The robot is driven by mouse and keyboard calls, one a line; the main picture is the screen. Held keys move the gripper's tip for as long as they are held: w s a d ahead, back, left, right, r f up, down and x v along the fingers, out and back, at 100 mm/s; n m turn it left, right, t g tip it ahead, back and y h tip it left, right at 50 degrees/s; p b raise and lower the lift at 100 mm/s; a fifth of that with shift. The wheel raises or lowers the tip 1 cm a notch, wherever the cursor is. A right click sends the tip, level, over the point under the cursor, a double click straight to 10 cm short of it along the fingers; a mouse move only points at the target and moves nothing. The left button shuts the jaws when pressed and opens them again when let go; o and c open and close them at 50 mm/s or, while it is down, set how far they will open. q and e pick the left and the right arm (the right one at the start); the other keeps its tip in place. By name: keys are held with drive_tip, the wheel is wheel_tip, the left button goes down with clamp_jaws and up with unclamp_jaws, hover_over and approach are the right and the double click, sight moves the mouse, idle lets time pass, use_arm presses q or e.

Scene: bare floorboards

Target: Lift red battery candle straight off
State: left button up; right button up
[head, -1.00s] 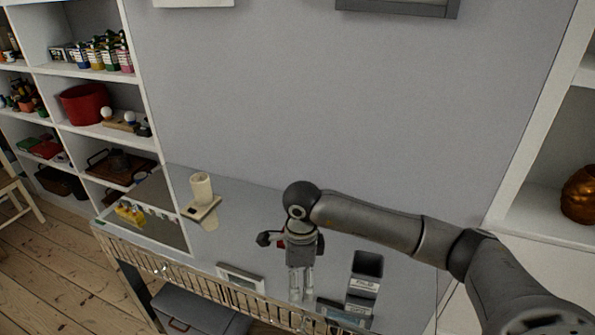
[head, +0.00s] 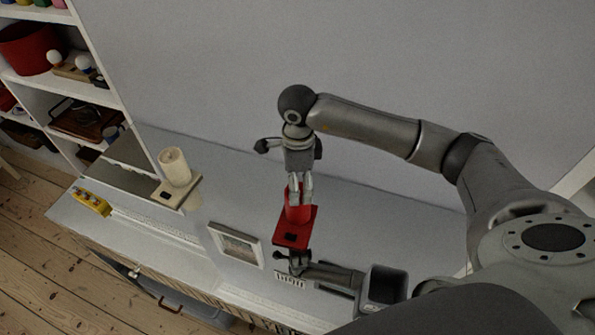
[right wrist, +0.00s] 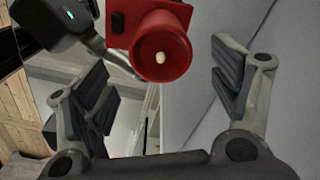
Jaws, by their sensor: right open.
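The red battery candle (head: 295,214) stands on a flat red base (head: 292,236) with a small dark patch. In the right wrist view the round candle (right wrist: 161,52) shows its pale flame tip, in front of the square base (right wrist: 118,24). My right gripper (head: 300,187) is over the candle; its open fingers (right wrist: 160,88) are on either side with gaps showing. My left gripper (head: 295,262) is at the base's near edge. Its closing is unclear. Part of it shows in the right wrist view (right wrist: 85,28), beside the base.
A cream candle (head: 174,166) on a similar base stands left on the grey surface. A picture frame (head: 236,244) lies in front. A yellow item (head: 91,202) is at the far left. The wall is close behind.

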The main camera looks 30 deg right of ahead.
sight(299, 215)
drive_tip(key=shift+s+f, duration=0.15)
drive_tip(key=shift+f, duration=0.45)
wheel_tip(299, 215, down, 8)
drive_tip(key=b, duration=0.5)
drive_tip(key=shift+f, duration=0.5)
use_arm(q)
drive_tip(key=f, duration=0.5)
drive_tip(key=shift+w+d+f, duration=0.3)
drive_tip(key=shift+w, duration=0.1)
use_arm(e)
drive_tip(key=c, duration=0.9)
use_arm(q)
drive_tip(key=shift+a, duration=0.1)
use_arm(e)
drive_tip(key=shift+c, duration=0.2)
use_arm(q)
drive_tip(key=shift+w+r, duration=0.15)
use_arm(e)
drive_tip(key=shift+w+r, duration=0.2)
drive_tip(key=shift+r, duration=0.1)
use_arm(q)
drive_tip(key=shift+r+p, duration=0.35)
drive_tip(key=shift+r, duration=0.05)
use_arm(e)
drive_tip(key=shift+r, duration=0.8)
